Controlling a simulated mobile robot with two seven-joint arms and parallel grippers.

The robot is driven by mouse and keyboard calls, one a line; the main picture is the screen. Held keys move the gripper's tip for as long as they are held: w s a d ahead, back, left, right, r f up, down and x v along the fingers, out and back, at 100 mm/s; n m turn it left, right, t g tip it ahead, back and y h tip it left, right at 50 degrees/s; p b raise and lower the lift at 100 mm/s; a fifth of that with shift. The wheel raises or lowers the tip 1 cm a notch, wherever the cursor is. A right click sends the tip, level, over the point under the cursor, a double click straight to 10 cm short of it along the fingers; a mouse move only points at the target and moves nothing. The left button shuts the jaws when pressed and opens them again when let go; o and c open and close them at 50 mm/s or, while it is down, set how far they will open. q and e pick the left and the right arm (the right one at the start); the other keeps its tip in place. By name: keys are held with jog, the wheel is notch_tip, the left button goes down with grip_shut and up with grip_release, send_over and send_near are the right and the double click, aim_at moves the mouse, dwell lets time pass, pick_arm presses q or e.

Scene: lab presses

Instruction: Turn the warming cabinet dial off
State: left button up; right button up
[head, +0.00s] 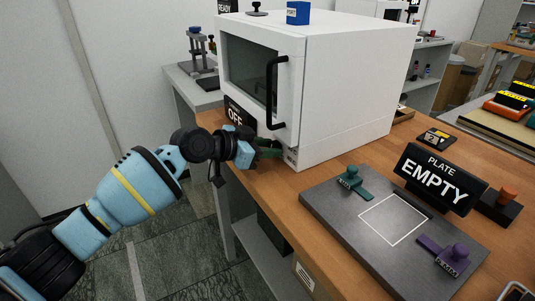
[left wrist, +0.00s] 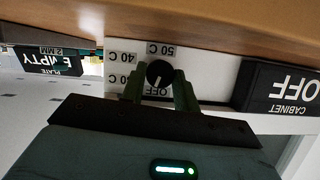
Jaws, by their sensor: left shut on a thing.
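The white warming cabinet (head: 345,85) stands on the wooden bench, its door with a black handle closed. Its black round dial (left wrist: 159,72) shows in the left wrist view, which looks upside down, among labels reading OFF, 40 C, 50 C and one partly covered. A pale mark on the dial's face points toward the OFF label. My left gripper (head: 270,148) is at the low front of the cabinet, its green fingers on both sides of the dial, shut on it. In the head view the gripper hides the dial. My right gripper is not in view.
A black sign reading CABINET OFF (left wrist: 283,88) stands beside the dial. A blue block (head: 298,13) sits on top of the cabinet.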

pick_arm(q)
jog(key=shift+f+n+g, duration=0.1)
jog(key=shift+n+g, duration=0.3)
jog(key=shift+n, duration=0.3)
jog(key=shift+w+a+n+h+b, duration=0.1)
jog(key=shift+n+h+b, duration=0.2)
jog(key=shift+h+b, duration=0.1)
jog(key=shift+g, duration=0.3)
jog(key=o, duration=1)
jog(key=shift+c, duration=0.2)
jog(key=v, duration=0.8)
